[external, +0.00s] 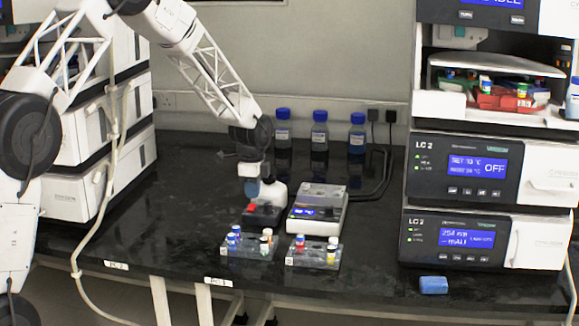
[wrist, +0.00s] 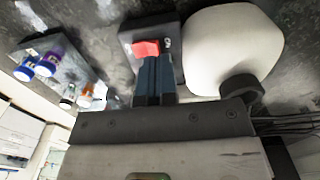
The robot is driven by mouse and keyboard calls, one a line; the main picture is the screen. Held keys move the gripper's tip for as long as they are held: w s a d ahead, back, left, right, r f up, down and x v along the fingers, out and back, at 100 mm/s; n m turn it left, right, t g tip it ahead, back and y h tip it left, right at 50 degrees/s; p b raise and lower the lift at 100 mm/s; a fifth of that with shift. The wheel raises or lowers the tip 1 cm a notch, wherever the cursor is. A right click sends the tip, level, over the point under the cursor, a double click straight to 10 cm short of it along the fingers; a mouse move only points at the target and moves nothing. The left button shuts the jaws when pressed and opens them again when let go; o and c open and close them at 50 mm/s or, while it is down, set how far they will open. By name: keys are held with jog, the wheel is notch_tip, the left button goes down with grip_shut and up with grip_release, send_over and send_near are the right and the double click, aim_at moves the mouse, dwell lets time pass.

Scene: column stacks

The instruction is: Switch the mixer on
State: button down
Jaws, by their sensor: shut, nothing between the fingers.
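The mixer is a small black box (external: 262,215) with a white rounded top (external: 272,190). Its red rocker switch (external: 251,207) is on the side near the racks. In the wrist view the red switch (wrist: 146,48) shows right at the fingertips, with the white top (wrist: 232,48) to the right. My gripper (external: 251,188) is shut and empty, pointing down just above the switch; it also shows in the wrist view (wrist: 155,62). I cannot tell whether the tips touch the switch. Part of the switch is covered by the fingers.
A white instrument with a blue display (external: 318,205) stands right of the mixer. Two clear vial racks (external: 250,248) (external: 313,256) are in front. Blue-capped bottles (external: 320,132) stand at the back. Stacked LC units (external: 490,170) flank the right. A blue block (external: 433,285) lies near the front edge.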

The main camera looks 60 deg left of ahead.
jog(key=shift+f, duration=1.15)
dwell(1.1)
jog(key=shift+r, duration=2.5)
